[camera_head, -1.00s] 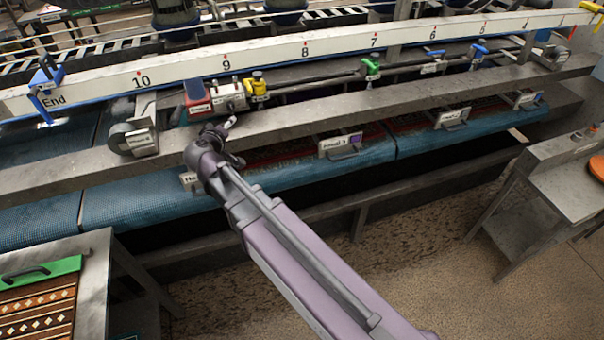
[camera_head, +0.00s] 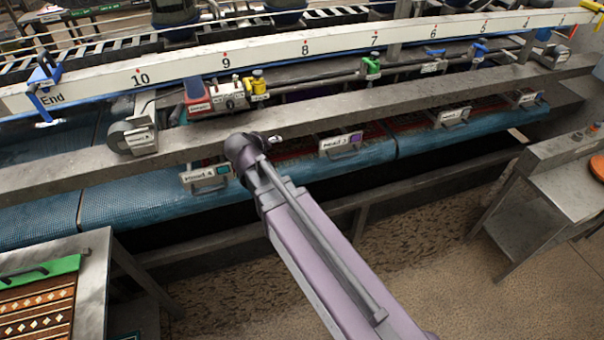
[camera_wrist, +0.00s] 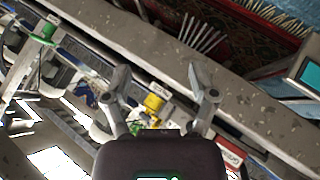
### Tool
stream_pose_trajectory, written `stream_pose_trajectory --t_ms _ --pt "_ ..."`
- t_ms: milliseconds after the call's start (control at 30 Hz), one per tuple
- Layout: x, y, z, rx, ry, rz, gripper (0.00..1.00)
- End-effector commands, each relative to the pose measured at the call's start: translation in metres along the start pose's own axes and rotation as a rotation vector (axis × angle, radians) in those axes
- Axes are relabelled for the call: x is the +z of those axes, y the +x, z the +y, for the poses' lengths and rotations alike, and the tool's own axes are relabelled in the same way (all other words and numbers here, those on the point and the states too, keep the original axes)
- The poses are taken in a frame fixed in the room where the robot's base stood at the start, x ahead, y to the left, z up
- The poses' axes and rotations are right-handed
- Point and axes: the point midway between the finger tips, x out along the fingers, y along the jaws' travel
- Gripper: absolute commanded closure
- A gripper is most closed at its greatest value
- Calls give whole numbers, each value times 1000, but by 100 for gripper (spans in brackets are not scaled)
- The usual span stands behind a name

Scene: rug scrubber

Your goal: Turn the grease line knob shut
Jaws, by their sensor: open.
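A yellow valve knob (camera_head: 258,84) sits on the pipe run behind the grey front beam, beside a metal block (camera_head: 230,95) with a red box (camera_head: 197,97) to its left. A green valve knob (camera_head: 372,67) and a blue one (camera_head: 477,52) sit further right. In the wrist view my gripper (camera_wrist: 160,94) is open and empty. The yellow knob (camera_wrist: 154,102) appears between its fingers, beyond them; the green knob (camera_wrist: 48,28) is upper left.
A white numbered rail (camera_head: 330,47) runs above the pipe. Labelled handles (camera_head: 340,142) line the blue belt (camera_head: 140,198). Metal tables stand at lower left and right (camera_head: 570,190).

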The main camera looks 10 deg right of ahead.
Motion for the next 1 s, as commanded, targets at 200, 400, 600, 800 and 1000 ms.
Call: stream_pose_trajectory --t_ms 200,400,600,800,1000 --pt "29 11 10 -40 32 -97 25" --pt "55 18 18 -86 60 -187 25" --pt "82 23 24 -142 89 -277 25" --pt "105 25 28 -200 114 -356 25" --pt "117 25 29 -236 128 -399 25"
